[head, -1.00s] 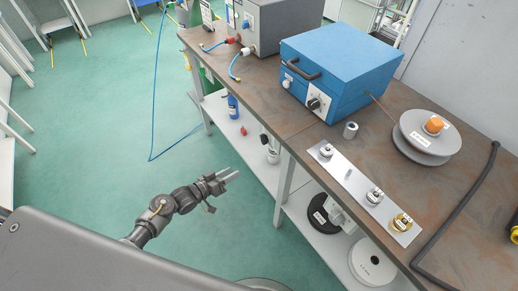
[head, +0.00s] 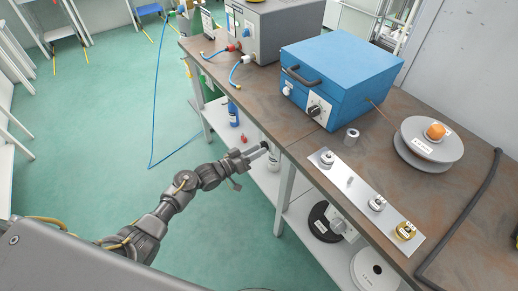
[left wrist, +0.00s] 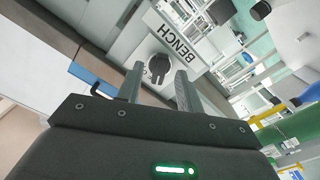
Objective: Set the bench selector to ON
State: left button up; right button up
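No contact with the knob can be made out. I cannot read the ON mark or the knob's setting. In the head view, my left gripper (head: 264,148) is at the bench's front edge, and the selector cannot be made out there. My right gripper is out of view.
The brown bench (head: 270,108) carries a blue box (head: 335,75) with its own black knob, a grey box (head: 270,25), a metal strip with fittings (head: 352,184) and a grey spool (head: 430,150). A lower shelf (head: 300,208) holds discs. Green floor lies open to the left.

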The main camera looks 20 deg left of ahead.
pick_arm(q)
jog(key=shift+x, duration=0.8)
jog(key=shift+c, duration=0.5)
jog(key=c, duration=0.6)
